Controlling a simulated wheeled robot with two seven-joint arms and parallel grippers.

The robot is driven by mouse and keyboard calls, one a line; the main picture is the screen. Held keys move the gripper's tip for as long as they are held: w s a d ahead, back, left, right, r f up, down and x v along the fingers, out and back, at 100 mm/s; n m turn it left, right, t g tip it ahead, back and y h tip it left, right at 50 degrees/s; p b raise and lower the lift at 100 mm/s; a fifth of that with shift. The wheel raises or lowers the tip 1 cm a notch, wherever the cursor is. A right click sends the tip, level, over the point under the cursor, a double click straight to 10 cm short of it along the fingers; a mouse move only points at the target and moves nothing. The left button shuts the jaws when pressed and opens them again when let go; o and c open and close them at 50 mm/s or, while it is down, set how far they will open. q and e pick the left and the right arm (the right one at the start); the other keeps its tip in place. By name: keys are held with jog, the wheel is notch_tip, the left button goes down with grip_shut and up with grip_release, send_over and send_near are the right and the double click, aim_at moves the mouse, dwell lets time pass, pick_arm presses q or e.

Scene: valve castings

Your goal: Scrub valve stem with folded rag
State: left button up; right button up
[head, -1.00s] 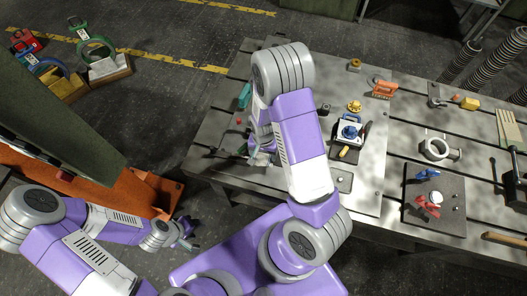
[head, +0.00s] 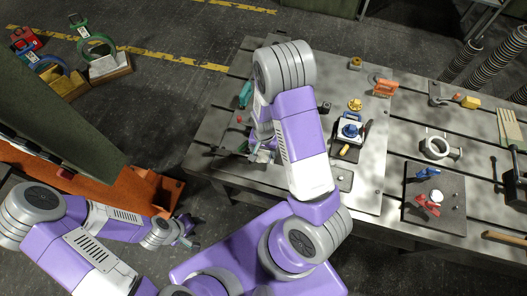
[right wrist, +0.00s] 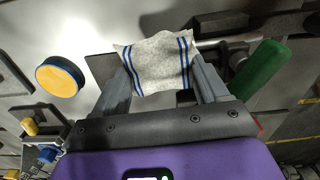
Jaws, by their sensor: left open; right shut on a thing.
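The folded rag (right wrist: 158,62) is pale grey-white with blue stripes. In the right wrist view my right gripper (right wrist: 165,82) is shut on it, with a finger at each side. In the head view that gripper (head: 260,153) is over the table's left part, partly hidden by my arm. A metal rod (right wrist: 232,41) shows behind the rag at its right; I cannot tell whether it is the valve stem or whether the rag touches it. A blue-topped valve casting (head: 350,130) stands mid-table. My left gripper (head: 188,241) is open and empty, off the table.
A green handle-like thing (right wrist: 262,74) lies right of the rag. A round yellow and blue thing (right wrist: 60,77) is at its left. The slotted metal table (head: 393,142) holds an orange tool (head: 383,86), a metal ring (head: 437,147) and a dark mat (head: 453,222) with red and blue pieces.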

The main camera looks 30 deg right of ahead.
jog(key=shift+s+a, duration=0.1)
jog(key=shift+s+a, duration=0.55)
jog(key=shift+a, duration=0.05)
jog(key=shift+w+d, duration=0.1)
jog(key=shift+w+d, duration=0.55)
jog(key=shift+d, duration=0.05)
jog(key=shift+a, duration=0.1)
jog(key=shift+s+a+f, duration=0.1)
jog(key=shift+s+a, duration=0.5)
jog(key=shift+s, duration=0.1)
jog(key=shift+w+d, duration=0.7)
